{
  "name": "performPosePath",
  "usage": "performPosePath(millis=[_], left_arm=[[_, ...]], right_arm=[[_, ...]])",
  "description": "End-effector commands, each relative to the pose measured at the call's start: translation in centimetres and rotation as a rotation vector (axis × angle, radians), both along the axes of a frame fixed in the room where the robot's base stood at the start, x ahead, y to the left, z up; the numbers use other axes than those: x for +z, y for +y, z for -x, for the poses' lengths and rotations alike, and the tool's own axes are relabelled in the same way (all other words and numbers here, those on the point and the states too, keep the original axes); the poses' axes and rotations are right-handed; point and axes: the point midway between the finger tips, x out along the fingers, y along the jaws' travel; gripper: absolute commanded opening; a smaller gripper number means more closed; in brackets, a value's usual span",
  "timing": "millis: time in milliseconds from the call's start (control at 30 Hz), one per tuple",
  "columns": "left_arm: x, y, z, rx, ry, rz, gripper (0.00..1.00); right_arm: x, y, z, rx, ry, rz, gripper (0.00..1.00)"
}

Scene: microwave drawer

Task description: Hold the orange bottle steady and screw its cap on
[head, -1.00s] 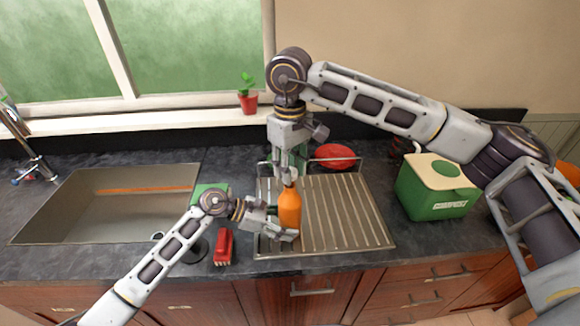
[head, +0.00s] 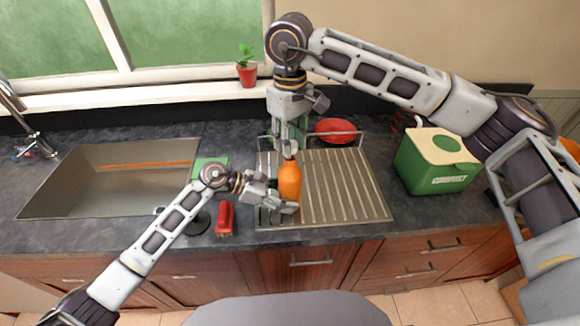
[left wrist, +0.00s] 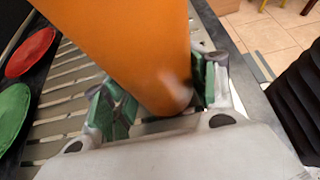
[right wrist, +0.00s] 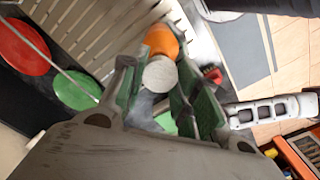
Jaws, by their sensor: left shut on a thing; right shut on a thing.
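The orange bottle (head: 290,182) stands upright over the left part of the metal drainer. My left gripper (head: 282,200) is shut around its lower body from the left; the left wrist view shows the bottle (left wrist: 130,40) between the green pads. My right gripper (head: 291,150) comes down from above and is shut at the bottle's top. In the right wrist view a pale round cap (right wrist: 160,74) sits between its fingers, with the orange bottle (right wrist: 161,40) just beyond. The fingers hide the neck in the head view, so I cannot tell how far the cap is seated.
The ribbed drainer (head: 345,190) has free room to the right. A red plate (head: 336,130) stands at its back. A green compost bin (head: 437,160) is at the right, a sink (head: 80,190) at the left, and a red brush (head: 225,217) near the front edge.

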Motion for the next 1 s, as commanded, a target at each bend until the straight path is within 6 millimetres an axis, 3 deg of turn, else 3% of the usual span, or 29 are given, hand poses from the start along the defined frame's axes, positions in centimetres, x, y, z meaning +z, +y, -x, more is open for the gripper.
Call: performPosePath(millis=[1000], left_arm=[[0.0,0.0,0.0,0.000,0.000,0.000,0.45]], right_arm=[[-1.2,0.0,0.0,0.000,0.000,0.000,0.24]])
